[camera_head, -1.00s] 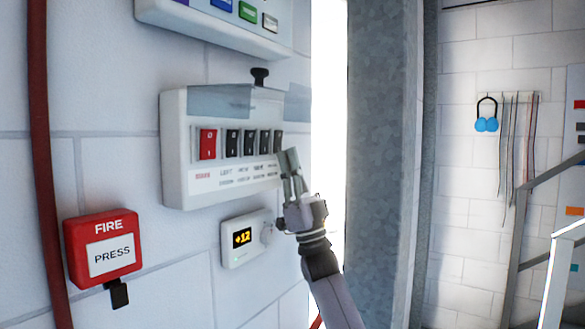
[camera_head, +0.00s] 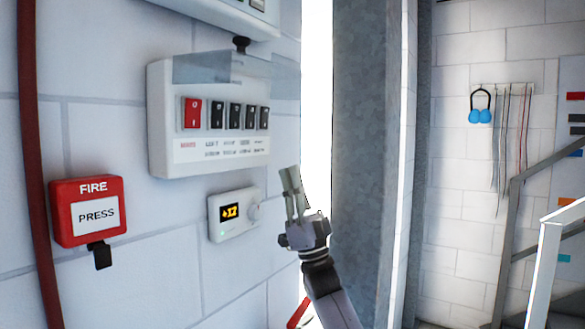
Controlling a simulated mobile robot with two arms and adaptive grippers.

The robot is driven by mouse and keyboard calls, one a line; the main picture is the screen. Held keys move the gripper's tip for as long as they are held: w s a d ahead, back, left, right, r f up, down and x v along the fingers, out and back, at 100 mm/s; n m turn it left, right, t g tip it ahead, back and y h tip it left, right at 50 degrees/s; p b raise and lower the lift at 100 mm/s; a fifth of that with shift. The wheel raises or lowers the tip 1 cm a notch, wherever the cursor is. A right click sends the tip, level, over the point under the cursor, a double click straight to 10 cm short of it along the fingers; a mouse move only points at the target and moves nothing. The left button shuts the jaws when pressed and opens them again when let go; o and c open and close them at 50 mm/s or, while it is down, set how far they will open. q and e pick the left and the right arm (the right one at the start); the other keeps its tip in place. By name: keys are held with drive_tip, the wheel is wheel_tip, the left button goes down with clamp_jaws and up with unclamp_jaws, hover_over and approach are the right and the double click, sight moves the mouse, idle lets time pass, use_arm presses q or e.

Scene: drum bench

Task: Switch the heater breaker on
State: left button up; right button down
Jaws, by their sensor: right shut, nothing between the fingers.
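The white breaker panel (camera_head: 222,154) is on the wall left of centre. A red switch (camera_head: 193,113) is at the left of its row, with several black switches to its right. I cannot tell for sure which way each rocker is tipped. My right gripper (camera_head: 290,178) is shut and empty, fingers pointing up, to the lower right of the panel and apart from it in the picture. My left gripper is not in view.
A clear cover (camera_head: 205,68) is raised above the switches. A small thermostat (camera_head: 230,213) with a lit display is below the panel. A red fire button (camera_head: 88,211) is at the lower left, beside a red pipe (camera_head: 33,150). A grey post (camera_head: 358,130) stands right of the gripper.

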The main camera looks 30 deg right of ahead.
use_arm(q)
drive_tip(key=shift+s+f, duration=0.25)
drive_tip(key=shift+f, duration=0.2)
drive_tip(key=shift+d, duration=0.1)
